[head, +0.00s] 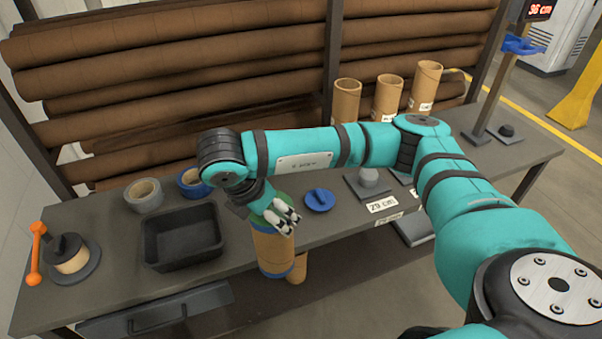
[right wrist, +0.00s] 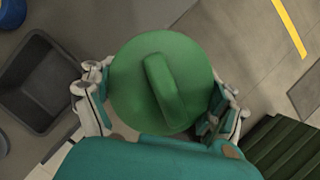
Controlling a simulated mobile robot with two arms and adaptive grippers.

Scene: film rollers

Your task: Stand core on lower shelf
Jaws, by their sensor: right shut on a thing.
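My right gripper (head: 284,219) is shut on a brown cardboard core (head: 272,250) near its top, in front of the table's front edge. The core is roughly upright, with a green cap (head: 268,203) on top and a blue rim at its lower end. In the right wrist view, the green cap (right wrist: 160,82) with its raised grip sits between the fingers. The dark lower shelf (head: 345,268) shows under the tabletop. Another brown core (head: 299,268) shows low behind the held one, partly hidden; what it rests on is unclear. My left gripper is not in view.
Three cores (head: 387,98) stand at the back. A drawer front (head: 150,312) is at the lower left.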

